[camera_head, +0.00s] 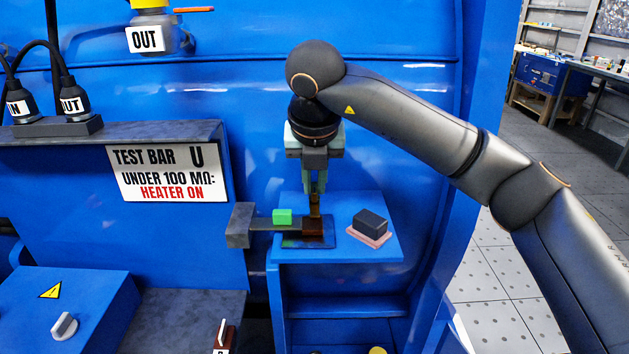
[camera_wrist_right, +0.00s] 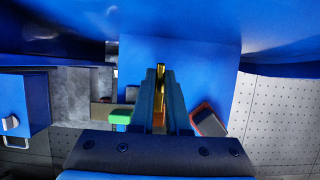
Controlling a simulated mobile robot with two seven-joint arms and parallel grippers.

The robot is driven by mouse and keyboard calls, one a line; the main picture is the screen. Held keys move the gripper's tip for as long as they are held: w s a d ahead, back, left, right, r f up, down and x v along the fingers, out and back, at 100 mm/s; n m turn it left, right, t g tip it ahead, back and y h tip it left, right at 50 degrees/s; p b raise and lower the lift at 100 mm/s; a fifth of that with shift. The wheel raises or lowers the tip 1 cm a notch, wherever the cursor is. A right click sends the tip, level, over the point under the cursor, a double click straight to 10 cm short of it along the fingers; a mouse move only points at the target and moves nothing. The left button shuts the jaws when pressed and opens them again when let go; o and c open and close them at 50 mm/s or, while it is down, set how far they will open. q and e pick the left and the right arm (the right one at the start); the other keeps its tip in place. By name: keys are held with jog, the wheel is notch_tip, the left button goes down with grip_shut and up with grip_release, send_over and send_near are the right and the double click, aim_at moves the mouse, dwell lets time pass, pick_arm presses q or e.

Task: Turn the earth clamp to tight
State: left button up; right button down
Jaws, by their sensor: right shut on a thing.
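A brass upright piece (camera_head: 314,204), which looks like the earth clamp's handle, stands over a brown block (camera_head: 312,228) on the blue shelf. My right gripper (camera_head: 315,190) points straight down and is shut on the brass piece from above. In the right wrist view the brass strip (camera_wrist_right: 161,80) shows between the fingers (camera_wrist_right: 160,92). A dark bar (camera_head: 262,224) runs left from the brown block. A green block (camera_head: 282,216) sits on this bar. The fingers partly hide the clamp, and its tight or loose marks cannot be read. My left gripper is not in view.
A black block on a pink pad (camera_head: 370,228) lies on the shelf (camera_head: 350,250) right of the clamp. A grey ledge with a "TEST BAR U" sign (camera_head: 165,173) stands left. A blue box with a grey knob (camera_head: 64,326) is lower left. The blue wall is close behind.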

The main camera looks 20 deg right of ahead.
aim_at(315, 216)
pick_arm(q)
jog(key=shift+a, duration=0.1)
pick_arm(e)
jog(key=c, duration=0.9)
grip_release()
pick_arm(q)
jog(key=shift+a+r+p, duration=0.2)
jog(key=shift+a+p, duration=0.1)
jog(key=shift+p, duration=0.15)
pick_arm(e)
jog(key=v, duration=1.2)
jog(key=shift+s+r, duration=0.2)
jog(key=shift+r, duration=0.05)
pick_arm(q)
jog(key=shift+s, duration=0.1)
